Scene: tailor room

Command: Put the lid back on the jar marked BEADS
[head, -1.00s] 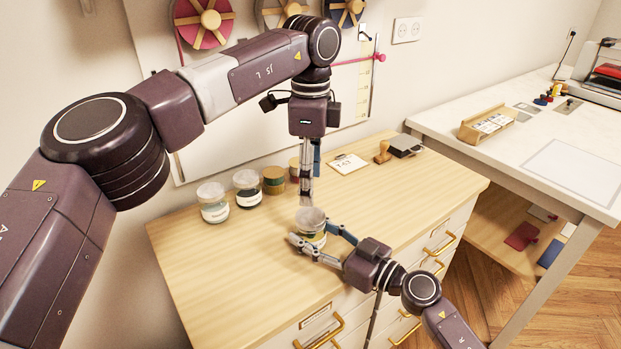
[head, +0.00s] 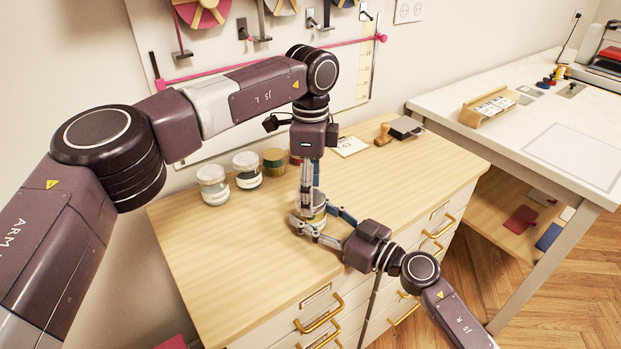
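A small jar (head: 319,219) with a yellowish lower part stands near the dresser's front edge; its label cannot be read. My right gripper (head: 311,217) has its fingers around the jar's sides, seemingly closed on it. My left gripper (head: 308,205) points straight down, with its fingertips at the jar's top. The fingers hide much of the top, so I cannot tell whether a lid is between them or on the jar.
A card (head: 350,146), wooden stamp (head: 384,135) and dark pad (head: 406,128) lie behind right. The front left is clear.

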